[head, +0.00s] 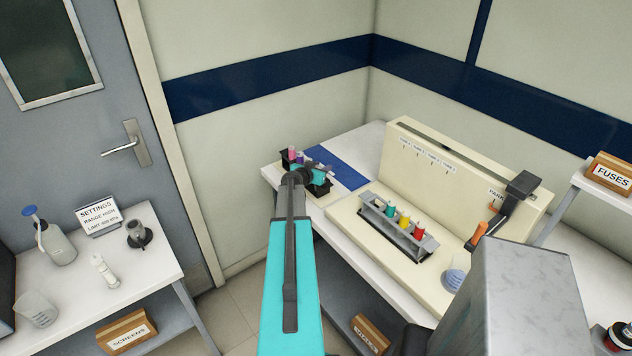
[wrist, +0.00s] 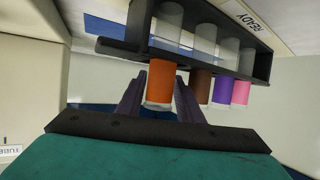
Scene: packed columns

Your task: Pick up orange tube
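The orange tube (wrist: 160,82) stands in a dark rack (wrist: 262,62) at the left end of a row in the wrist view, which looks upside down. It has an orange cap and a clear body. My gripper (wrist: 160,92) has one finger on each side of the orange cap. The fingers are about a cap's width apart; whether they press on it cannot be told. In the head view my gripper (head: 312,172) is at the small rack on the bench, and the orange tube is hidden there.
Brown (wrist: 201,84), purple (wrist: 222,90) and pink (wrist: 241,92) tubes stand beside the orange one. A blue mat (head: 338,168) lies behind the rack. A grey rack (head: 425,248) with teal, yellow and red tubes stands to the right, before a cream panel (head: 450,180).

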